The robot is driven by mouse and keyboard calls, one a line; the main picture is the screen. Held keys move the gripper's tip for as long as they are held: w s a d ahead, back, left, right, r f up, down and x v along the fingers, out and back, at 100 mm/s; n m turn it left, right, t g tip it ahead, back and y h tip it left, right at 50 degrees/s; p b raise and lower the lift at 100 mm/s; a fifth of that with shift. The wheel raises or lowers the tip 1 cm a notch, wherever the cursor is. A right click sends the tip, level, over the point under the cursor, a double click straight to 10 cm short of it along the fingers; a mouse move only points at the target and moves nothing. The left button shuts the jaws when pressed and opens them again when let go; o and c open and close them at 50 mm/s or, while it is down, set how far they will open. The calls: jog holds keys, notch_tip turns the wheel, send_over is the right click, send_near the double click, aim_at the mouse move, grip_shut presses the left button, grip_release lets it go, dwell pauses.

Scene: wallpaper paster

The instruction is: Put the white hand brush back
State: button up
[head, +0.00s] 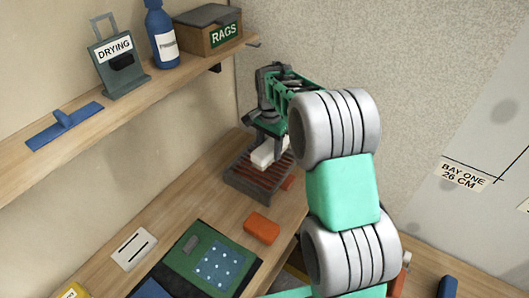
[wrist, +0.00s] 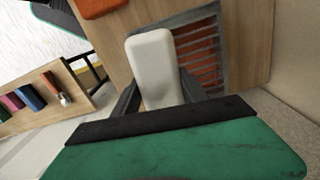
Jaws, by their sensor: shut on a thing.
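The white hand brush (head: 268,152) is in my gripper (head: 266,138), over the dark rack with red slats (head: 246,187) at the back of the bench. In the wrist view the brush (wrist: 151,58) is a pale rounded block between the two dark fingers of my gripper (wrist: 157,95), which is shut on it. The slatted rack (wrist: 203,50) lies behind and to the right of the brush there. I cannot tell whether the brush touches the slats. The brush's near end is hidden behind my gripper's body in the wrist view.
An orange block (head: 262,228) and a green case (head: 178,258) lie on the bench in front of the rack. A shelf above holds a DRYING sign (head: 117,60), a blue bottle (head: 161,35), a RAGS box (head: 207,33) and a blue spreader (head: 65,126). Walls close off the back.

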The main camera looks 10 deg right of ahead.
jog(key=w+f+p, duration=0.1)
jog(key=w+f, duration=0.4)
jog(key=shift+w+f+p, duration=0.25)
jog(key=shift+w+p, duration=0.1)
jog(key=shift+w, duration=0.05)
jog(key=f, duration=0.1)
jog(key=w+f+p, duration=0.1)
jog(key=f, duration=0.1)
jog(key=shift+f+p, duration=0.1)
jog(key=shift+p, duration=0.2)
jog(key=shift+s+f, duration=0.1)
jog(key=shift+f, duration=0.2)
jog(key=o, duration=1.5)
jog(key=shift+o, duration=0.2)
jog(key=shift+f, duration=0.1)
